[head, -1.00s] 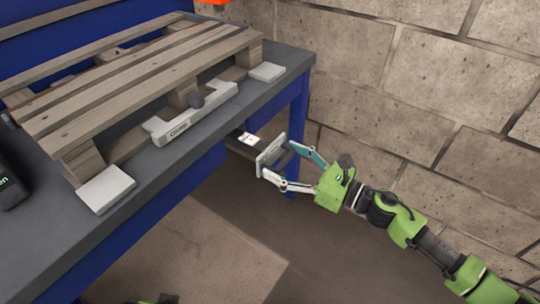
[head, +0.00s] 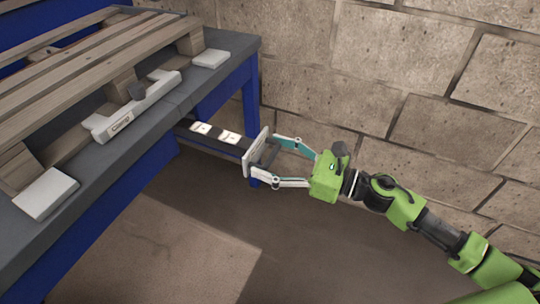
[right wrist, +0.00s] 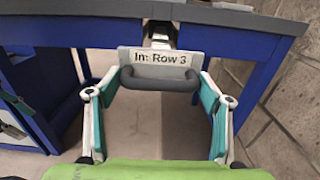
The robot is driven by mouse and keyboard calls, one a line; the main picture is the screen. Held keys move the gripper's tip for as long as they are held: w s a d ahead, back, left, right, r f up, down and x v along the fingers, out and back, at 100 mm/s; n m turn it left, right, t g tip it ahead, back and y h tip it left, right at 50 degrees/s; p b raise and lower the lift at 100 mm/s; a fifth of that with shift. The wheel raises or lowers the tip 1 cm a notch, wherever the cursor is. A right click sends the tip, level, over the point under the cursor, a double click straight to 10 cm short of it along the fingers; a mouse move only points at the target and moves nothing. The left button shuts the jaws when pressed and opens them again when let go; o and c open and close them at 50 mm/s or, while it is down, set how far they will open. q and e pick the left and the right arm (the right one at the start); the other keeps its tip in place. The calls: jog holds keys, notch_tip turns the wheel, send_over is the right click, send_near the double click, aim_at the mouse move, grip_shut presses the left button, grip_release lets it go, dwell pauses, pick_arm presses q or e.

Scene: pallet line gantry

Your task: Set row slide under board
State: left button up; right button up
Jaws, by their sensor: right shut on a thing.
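The row slide (head: 212,141) is a dark bar with two white marked patches on top, sticking out from under the grey bench board (head: 182,103). Its white end plate (head: 256,152) has a dark handle. In the right wrist view, the plate (right wrist: 125,57) reads "In: Row 3" and the handle (right wrist: 160,84) crosses between my fingers. My right gripper (head: 268,160) is shut on this handle, its fingers at the handle's two ends. The slide's inner end is hidden under the board. My left gripper is not in view.
A wooden pallet (head: 70,67) rests on the bench. Along the board's front are a white bracket (head: 130,116) with a dark knob and two white pads (head: 45,194) (head: 211,58). A blue leg (head: 250,110) stands behind the slide. A block wall (head: 400,80) rises behind my right arm.

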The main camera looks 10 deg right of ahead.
jog(key=o, duration=1.3)
jog(key=shift+d, duration=0.2)
jog(key=shift+s+d, duration=0.1)
jog(key=shift+d, duration=0.05)
jog(key=shift+s, duration=0.1)
jog(key=v, duration=1.2)
